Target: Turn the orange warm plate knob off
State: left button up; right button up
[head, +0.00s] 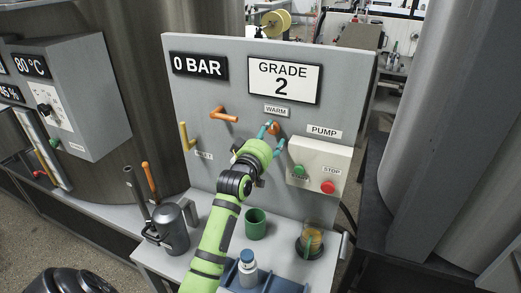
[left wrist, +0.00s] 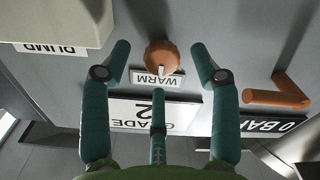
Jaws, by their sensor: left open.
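The orange warm plate knob (head: 274,128) is on the upright grey panel (head: 212,155), just below the WARM label (head: 276,110). In the left wrist view, which is upside down, the knob (left wrist: 161,55) has a white mark on the side facing the WARM label (left wrist: 158,79). My left gripper (head: 273,135) is open in front of the panel. Its two outer teal fingers (left wrist: 159,48) stand on either side of the knob with visible gaps. The third finger (left wrist: 158,110) is on the label side. Contact with the knob is not visible. My right gripper is not in view.
An orange handle (head: 224,115) and a yellow lever (head: 186,136) stick out left of the knob. The pump box (head: 318,165) with green and red buttons is at right. Below stand a grey jug (head: 172,230), green cup (head: 255,224), bottle (head: 247,270) and glass (head: 311,243).

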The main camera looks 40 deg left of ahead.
pick_arm(q)
jog(key=v, duration=0.9)
jog(key=shift+s+d, duration=0.2)
jog(key=shift+s, duration=0.15)
jog(key=shift+f, duration=0.1)
